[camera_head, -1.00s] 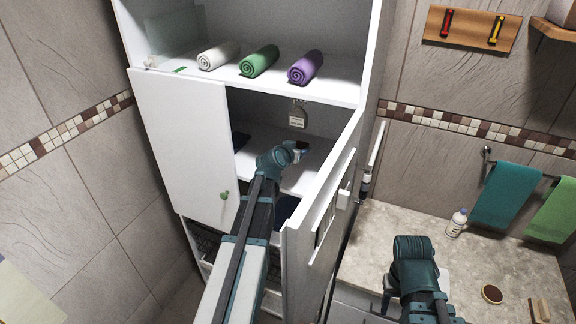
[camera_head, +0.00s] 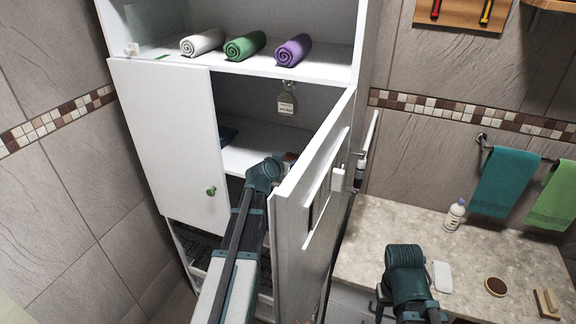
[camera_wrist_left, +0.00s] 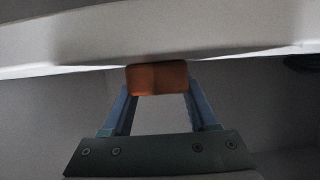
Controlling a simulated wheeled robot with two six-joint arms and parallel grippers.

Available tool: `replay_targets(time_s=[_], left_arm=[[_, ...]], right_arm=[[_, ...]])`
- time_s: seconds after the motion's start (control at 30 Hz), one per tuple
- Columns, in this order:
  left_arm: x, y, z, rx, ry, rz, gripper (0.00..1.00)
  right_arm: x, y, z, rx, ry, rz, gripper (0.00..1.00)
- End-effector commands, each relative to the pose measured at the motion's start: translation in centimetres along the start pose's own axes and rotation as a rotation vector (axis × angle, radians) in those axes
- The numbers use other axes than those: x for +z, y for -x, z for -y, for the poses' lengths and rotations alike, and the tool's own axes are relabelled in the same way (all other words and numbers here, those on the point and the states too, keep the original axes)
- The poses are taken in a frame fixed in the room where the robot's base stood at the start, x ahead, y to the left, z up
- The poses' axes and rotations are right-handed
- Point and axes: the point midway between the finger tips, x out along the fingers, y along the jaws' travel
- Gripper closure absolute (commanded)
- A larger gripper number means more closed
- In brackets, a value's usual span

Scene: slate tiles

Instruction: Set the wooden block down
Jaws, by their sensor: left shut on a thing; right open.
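The wooden block (camera_wrist_left: 157,78) is orange-brown in the left wrist view, between the two fingertips of my left gripper (camera_wrist_left: 157,92), which is shut on it. A pale edge crosses that view just above the block; I cannot tell whether they touch. In the head view my left gripper (camera_head: 286,160) reaches into the open middle compartment of the white cabinet (camera_head: 262,150), and the open right door mostly hides its fingers and the block. My right gripper (camera_head: 384,300) is open low over the counter, largely hidden by its own wrist.
The open right door (camera_head: 312,190) stands close beside my left arm. The left door (camera_head: 168,145) is shut. Rolled towels (camera_head: 245,46) lie on the shelf above, and a tag (camera_head: 287,103) hangs inside. The counter (camera_head: 385,225) holds a bottle (camera_head: 454,214), a round dish (camera_head: 495,286) and a brush-like item (camera_head: 547,302).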

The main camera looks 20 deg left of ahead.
Motion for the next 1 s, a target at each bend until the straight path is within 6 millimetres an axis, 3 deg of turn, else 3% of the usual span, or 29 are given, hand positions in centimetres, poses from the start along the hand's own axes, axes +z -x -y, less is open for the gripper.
replay_targets(time_s=[0.3, 0.33, 0.47, 0.83, 1.0], left_arm=[[0.3, -0.1, 0.0, 0.0, 0.0, 0.0, 0.96], [0.1, -0.1, 0.0, 0.0, 0.0, 0.0, 0.35], [0.1, -0.1, 0.0, 0.0, 0.0, 0.0, 0.12], [-0.3, 0.1, 0.0, 0.0, 0.0, 0.0, 0.11], [-0.4, 3.2, -0.1, -0.001, 0.002, 0.0, 0.11]], right_arm=[[0.0, -0.3, 0.0, 0.0, 0.0, 0.0, 0.5], [0.0, -0.2, 0.0, 0.0, 0.0, 0.0, 0.5], [0.0, -0.1, 0.0, 0.0, 0.0, 0.0, 0.5], [0.0, 0.4, 0.0, 0.0, 0.0, 0.0, 0.5], [0.1, 1.5, -0.1, 0.0, 0.0, 0.0, 0.5]])
